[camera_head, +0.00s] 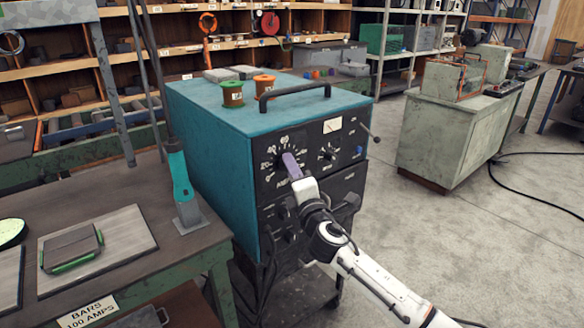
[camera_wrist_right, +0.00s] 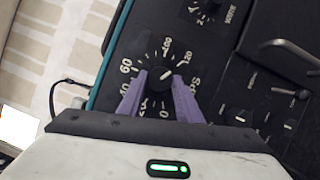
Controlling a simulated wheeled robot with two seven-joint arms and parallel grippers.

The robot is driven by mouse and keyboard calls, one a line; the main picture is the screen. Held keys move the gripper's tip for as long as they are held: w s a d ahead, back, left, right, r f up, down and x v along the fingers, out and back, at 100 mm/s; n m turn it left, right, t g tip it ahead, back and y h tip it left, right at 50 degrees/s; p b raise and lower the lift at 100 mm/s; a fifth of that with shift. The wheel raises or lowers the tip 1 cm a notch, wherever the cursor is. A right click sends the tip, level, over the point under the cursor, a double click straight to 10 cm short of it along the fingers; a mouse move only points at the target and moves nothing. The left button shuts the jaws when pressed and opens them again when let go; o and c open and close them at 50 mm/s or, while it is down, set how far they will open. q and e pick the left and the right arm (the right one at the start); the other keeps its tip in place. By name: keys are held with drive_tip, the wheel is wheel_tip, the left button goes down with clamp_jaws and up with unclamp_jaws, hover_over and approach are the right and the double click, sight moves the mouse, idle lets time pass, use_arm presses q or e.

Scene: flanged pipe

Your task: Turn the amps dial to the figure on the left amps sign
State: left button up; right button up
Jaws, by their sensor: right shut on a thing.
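The teal welding machine (camera_head: 215,125) has a black front panel with the amps dial, a round black knob (camera_wrist_right: 160,80) with a white pointer mark. In the head view the gripper hides the knob. A sign (camera_head: 87,312) reading "BARS 100 AMPS" is on the left bench's front edge. My left gripper is not in view.
A smaller dial (camera_head: 327,155) and a meter (camera_head: 332,125) sit right of the amps dial. Green (camera_head: 232,94) and orange (camera_head: 264,86) spools stand on the machine beside its handle (camera_head: 295,92). The left bench (camera_head: 150,185) is close by.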

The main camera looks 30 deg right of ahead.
idle(0.3)
drive_tip(key=o, duration=1)
drive_tip(key=shift+o, duration=0.2)
drive_tip(key=r+b+v, duration=0.1)
drive_tip(key=v, duration=0.9)
drive_tip(key=shift+f, duration=0.5)
drive_tip(key=shift+s, duration=0.15)
